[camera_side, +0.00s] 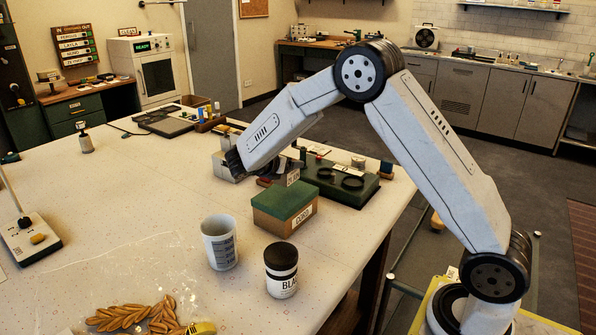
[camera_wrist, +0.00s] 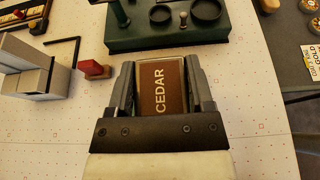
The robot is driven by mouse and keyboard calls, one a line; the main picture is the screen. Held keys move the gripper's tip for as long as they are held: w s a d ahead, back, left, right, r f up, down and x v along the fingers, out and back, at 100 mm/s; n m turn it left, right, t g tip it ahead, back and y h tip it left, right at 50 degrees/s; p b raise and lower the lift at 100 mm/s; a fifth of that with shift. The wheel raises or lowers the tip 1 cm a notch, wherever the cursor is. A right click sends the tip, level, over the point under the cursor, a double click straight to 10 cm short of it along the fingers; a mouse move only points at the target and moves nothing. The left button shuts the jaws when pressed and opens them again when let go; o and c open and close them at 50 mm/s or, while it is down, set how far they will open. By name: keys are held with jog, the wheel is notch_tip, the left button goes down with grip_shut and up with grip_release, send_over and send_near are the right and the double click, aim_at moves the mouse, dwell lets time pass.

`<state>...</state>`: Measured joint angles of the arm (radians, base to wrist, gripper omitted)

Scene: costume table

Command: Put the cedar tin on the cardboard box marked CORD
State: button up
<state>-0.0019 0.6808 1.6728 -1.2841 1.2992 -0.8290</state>
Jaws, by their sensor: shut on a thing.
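The cedar tin (camera_wrist: 162,88) is brown with white CEDAR lettering in the wrist view. My gripper (camera_wrist: 158,66) is shut on it, one finger along each side. The cardboard box marked CORD (camera_side: 272,223) has a green lid (camera_side: 284,197) and stands on the table, nearer the side camera than my gripper. Its lid looks bare. The box is not in the wrist view.
A green tray (camera_side: 345,190) with black rings lies behind the box; it also shows in the wrist view (camera_wrist: 145,42). A white beaker (camera_side: 219,250) and a black-lidded jar (camera_side: 281,285) stand in front. Grey blocks (camera_wrist: 38,76) and a red block (camera_wrist: 95,68) lie left of the tin.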

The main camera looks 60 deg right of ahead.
jog(key=shift+f, duration=0.1)
jog(key=shift+w+f, duration=0.15)
jog(key=shift+w, duration=0.05)
jog(key=shift+f, duration=1.6)
jog(key=shift+f, duration=0.1)
jog(key=o, duration=1.3)
jog(key=shift+a, duration=0.1)
jog(key=v, duration=1.1)
jog(key=shift+a+r, duration=0.3)
jog(key=shift+r, duration=0.05)
